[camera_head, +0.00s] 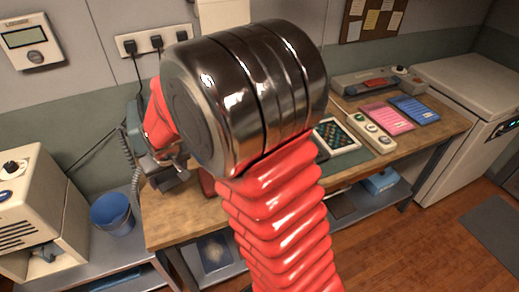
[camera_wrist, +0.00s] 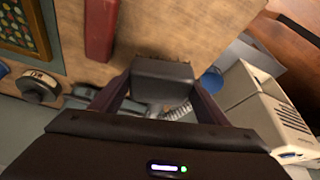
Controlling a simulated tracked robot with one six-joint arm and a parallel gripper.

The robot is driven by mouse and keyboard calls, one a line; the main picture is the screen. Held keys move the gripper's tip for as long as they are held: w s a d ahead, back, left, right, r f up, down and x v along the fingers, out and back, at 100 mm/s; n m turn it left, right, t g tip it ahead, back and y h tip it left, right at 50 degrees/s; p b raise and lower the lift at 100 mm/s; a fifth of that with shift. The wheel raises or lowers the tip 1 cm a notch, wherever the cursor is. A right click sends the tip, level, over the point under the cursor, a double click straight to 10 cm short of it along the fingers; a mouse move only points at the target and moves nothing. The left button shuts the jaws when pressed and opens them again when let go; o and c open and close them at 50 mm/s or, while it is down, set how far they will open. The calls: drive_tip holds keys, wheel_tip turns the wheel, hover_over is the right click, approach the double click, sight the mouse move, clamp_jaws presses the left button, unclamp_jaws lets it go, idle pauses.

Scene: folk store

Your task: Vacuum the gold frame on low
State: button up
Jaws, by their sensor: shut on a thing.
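The gold frame (camera_wrist: 27,28) shows at the top left of the wrist view, with a patterned dark panel inside it. My gripper (camera_wrist: 162,76) is shut on a dark grey block-shaped tool head (camera_wrist: 163,70), held over the left part of the bench, apart from the frame. A coiled grey hose (camera_head: 132,160) hangs beside it in the head view. My arm hides much of the gripper and bench there. No suction setting is readable.
A red bar (camera_wrist: 101,28) lies on the bench (camera_head: 185,215). A control strip with knobs (camera_head: 371,132), pink (camera_head: 387,119) and blue (camera_head: 414,109) sheets are to the right. A blue bin (camera_head: 112,214) and a cream machine (camera_head: 38,205) stand left.

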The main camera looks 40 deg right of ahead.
drive_tip(key=shift+m+h, duration=0.3)
drive_tip(key=shift+m, duration=0.4)
drive_tip(key=s+d, duration=0.1)
drive_tip(key=d, duration=0.3)
drive_tip(key=s+d, duration=0.1)
drive_tip(key=d, duration=0.3)
drive_tip(key=s+d+r, duration=0.1)
drive_tip(key=d, duration=0.4)
drive_tip(key=s+d, duration=0.4)
drive_tip(key=d, duration=0.3)
drive_tip(key=s+d+r+m, duration=0.1)
drive_tip(key=s+d, duration=0.2)
drive_tip(key=d, duration=0.4)
drive_tip(key=shift+s+r+m+h, duration=0.25)
drive_tip(key=shift+s+m+h, duration=0.05)
drive_tip(key=shift+s, duration=0.05)
drive_tip(key=shift+f, duration=0.1)
